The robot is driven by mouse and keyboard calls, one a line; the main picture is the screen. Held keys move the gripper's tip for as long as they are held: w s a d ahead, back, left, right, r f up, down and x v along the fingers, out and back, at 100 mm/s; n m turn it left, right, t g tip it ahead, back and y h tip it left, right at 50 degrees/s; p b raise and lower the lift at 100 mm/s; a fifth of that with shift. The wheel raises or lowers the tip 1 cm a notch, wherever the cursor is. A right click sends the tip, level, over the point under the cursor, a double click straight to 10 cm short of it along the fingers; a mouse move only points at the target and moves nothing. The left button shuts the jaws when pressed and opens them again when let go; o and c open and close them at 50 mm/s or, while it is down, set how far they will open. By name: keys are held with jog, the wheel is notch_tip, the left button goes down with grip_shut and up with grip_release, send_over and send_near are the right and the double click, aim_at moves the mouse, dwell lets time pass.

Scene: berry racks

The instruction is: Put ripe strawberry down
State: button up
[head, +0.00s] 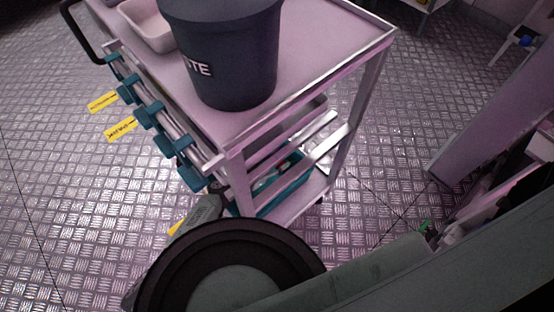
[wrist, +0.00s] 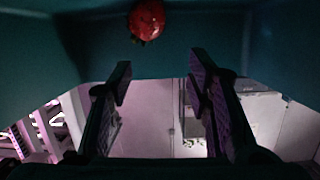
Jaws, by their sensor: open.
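A red strawberry (wrist: 147,18) shows at the top of the wrist view against a teal surface (wrist: 215,40), which looks like the inside of a container. My gripper (wrist: 160,72) is open, with its two dark fingers spread and nothing between them. The strawberry lies beyond the fingertips, apart from both fingers. Whether it touches the teal surface at its lower end is hard to tell. In the head view my arm hides the gripper, and I cannot make out the strawberry there.
A metal cart (head: 310,75) carries a dark bin (head: 235,60) with a partly hidden label and a white tray (head: 150,28). Teal clips (head: 150,116) and yellow tags (head: 121,128) line its side. A teal tray (head: 290,190) stands on a lower shelf. The floor at left is clear.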

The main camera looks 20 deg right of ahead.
jog(key=v, duration=0.5)
jog(key=r+v, duration=0.1)
jog(key=v, duration=0.1)
jog(key=shift+a, duration=0.25)
jog(key=shift+r, duration=0.1)
